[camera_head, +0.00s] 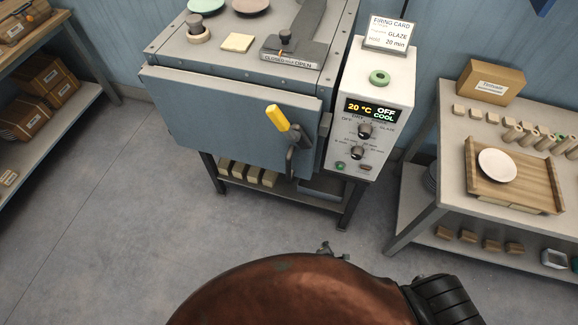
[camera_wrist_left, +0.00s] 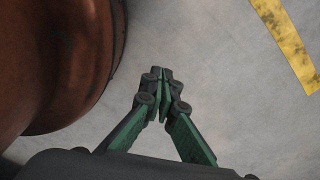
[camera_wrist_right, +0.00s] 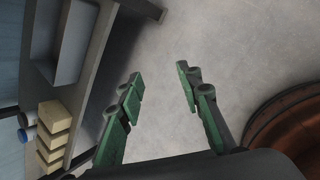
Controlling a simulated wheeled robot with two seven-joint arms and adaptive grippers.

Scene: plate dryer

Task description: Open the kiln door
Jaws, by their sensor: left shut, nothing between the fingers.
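The kiln (camera_head: 250,45) stands at the top middle of the head view. Its grey-blue front door (camera_head: 215,105) looks closed or nearly so; I cannot tell whether it is latched. A dark lever handle with a yellow grip (camera_head: 277,117) sits at the door's right side, tilted up to the left. My left gripper (camera_wrist_left: 163,82) is shut and empty above the floor in the left wrist view. My right gripper (camera_wrist_right: 158,72) is open and empty, above the floor beside the kiln's lower stand. Neither gripper touches the handle.
The control box (camera_head: 377,95) beside the kiln reads 20 °C, OFF, COOL. A side table (camera_head: 445,180) at right holds a wooden tray (camera_head: 480,185) with a white plate. Shelves with boxes (camera_head: 45,82) stand at left. Several bricks (camera_wrist_right: 50,130) lie under the kiln. The floor before it is clear.

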